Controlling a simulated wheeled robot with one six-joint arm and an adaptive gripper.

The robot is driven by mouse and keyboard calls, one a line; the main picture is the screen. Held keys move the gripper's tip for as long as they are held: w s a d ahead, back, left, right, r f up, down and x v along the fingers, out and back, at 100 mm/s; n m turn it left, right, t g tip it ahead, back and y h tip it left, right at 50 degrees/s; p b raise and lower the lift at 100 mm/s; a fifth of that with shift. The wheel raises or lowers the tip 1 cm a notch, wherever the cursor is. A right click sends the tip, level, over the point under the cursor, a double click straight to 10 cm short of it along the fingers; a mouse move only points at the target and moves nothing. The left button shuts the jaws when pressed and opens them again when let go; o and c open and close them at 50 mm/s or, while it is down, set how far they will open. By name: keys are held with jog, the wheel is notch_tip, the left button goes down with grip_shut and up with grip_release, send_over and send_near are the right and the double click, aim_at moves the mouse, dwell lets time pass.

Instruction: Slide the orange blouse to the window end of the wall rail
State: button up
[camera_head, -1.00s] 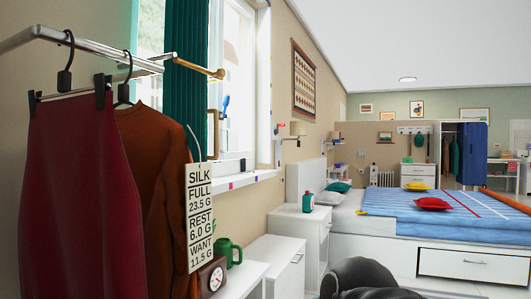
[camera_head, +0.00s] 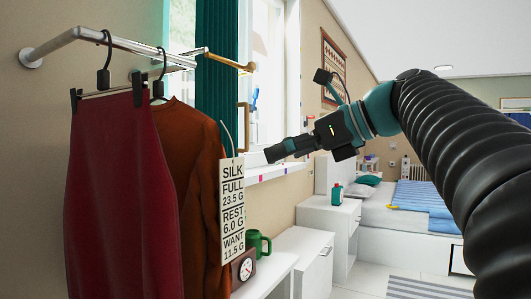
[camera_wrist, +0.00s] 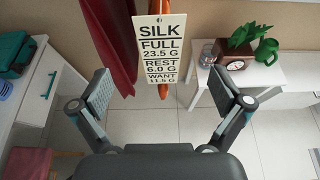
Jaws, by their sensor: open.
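The orange blouse (camera_head: 192,170) hangs on a black hanger (camera_head: 160,75) on the chrome wall rail (camera_head: 70,37), just right of a dark red skirt (camera_head: 120,190) that partly covers it. A white SILK tag (camera_head: 232,210) hangs at its right side. My gripper (camera_head: 272,152) is right of the blouse, apart from it, pointing left. In the wrist view the open fingers (camera_wrist: 160,92) spread on either side below the tag (camera_wrist: 160,48). Slivers of orange cloth (camera_wrist: 163,91) show behind the tag; most of the blouse is hidden there.
A green curtain (camera_head: 218,100) and window stand beyond the rail. A brass rod (camera_head: 232,62) juts out near its far end. Below are a white shelf (camera_head: 262,284), a green mug (camera_head: 256,243) and a dial scale (camera_head: 243,267). A bed (camera_head: 410,230) stands further back.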

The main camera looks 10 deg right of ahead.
aim_at(241, 172)
jog(key=b+x, duration=0.1)
jog(key=x, duration=1.1)
jog(key=shift+w+a+f, duration=0.2)
jog(key=shift+f, duration=0.1)
jog(key=c, duration=1.2)
jog(key=shift+w+d+r+p, duration=0.15)
jog(key=shift+w+d+p, duration=0.75)
jog(key=shift+w, duration=0.2)
jog(key=shift+w+d+p, duration=0.25)
jog(key=shift+w+d, duration=0.35)
jog(key=shift+w, duration=0.2)
jog(key=shift+w+d+p, duration=0.2)
jog(key=shift+w+d, duration=0.4)
jog(key=shift+w, duration=0.2)
jog(key=o, duration=1.2)
jog(key=shift+s, duration=0.1)
